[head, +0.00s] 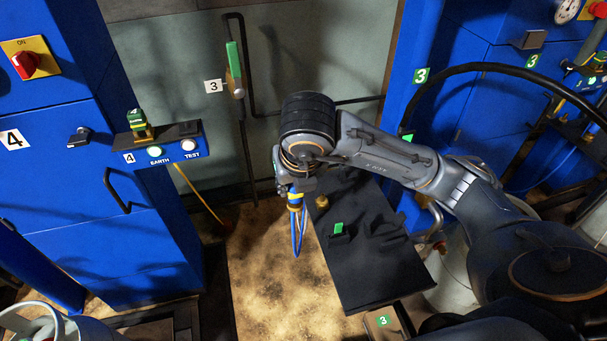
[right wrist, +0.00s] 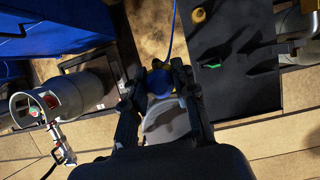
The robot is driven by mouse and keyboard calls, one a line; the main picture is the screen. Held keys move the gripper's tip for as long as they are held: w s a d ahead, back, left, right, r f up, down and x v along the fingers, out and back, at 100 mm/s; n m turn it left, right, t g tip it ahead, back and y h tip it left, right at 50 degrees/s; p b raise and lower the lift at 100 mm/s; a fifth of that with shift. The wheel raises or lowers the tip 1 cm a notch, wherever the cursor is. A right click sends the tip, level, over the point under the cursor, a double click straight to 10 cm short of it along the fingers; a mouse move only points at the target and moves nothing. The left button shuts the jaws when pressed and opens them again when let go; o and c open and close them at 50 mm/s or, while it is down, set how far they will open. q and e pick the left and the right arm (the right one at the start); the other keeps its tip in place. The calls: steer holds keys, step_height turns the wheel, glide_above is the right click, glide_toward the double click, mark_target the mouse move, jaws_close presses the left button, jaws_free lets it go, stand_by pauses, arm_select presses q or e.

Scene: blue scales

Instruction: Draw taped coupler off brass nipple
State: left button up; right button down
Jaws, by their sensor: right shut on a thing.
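My right gripper (head: 291,184) is shut on a blue coupler (head: 295,199) with a yellow tape band. In the right wrist view the fingers (right wrist: 168,72) close around the blue coupler (right wrist: 159,83). A thin blue hose (head: 297,240) hangs from it in a loop; it also shows in the right wrist view (right wrist: 172,30). The brass nipple (head: 322,202) stands on the black bench top, just right of the coupler in the head view, and the two look apart. It also shows in the right wrist view (right wrist: 198,15). My left gripper is not in view.
The black bench top (head: 385,275) carries a green-tagged fitting (head: 339,231). A blue cabinet marked 4 (head: 60,190) stands left, another blue cabinet (head: 470,50) right. A grey cylinder (right wrist: 80,95) lies left in the wrist view. The tan floor (head: 265,300) beside the bench is clear.

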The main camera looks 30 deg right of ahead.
steer(key=shift+a, duration=0.2)
step_height(320, 180, up, 5)
steer(key=p, duration=0.4)
steer(key=shift+s+r, duration=0.1)
steer(key=shift+r, duration=0.05)
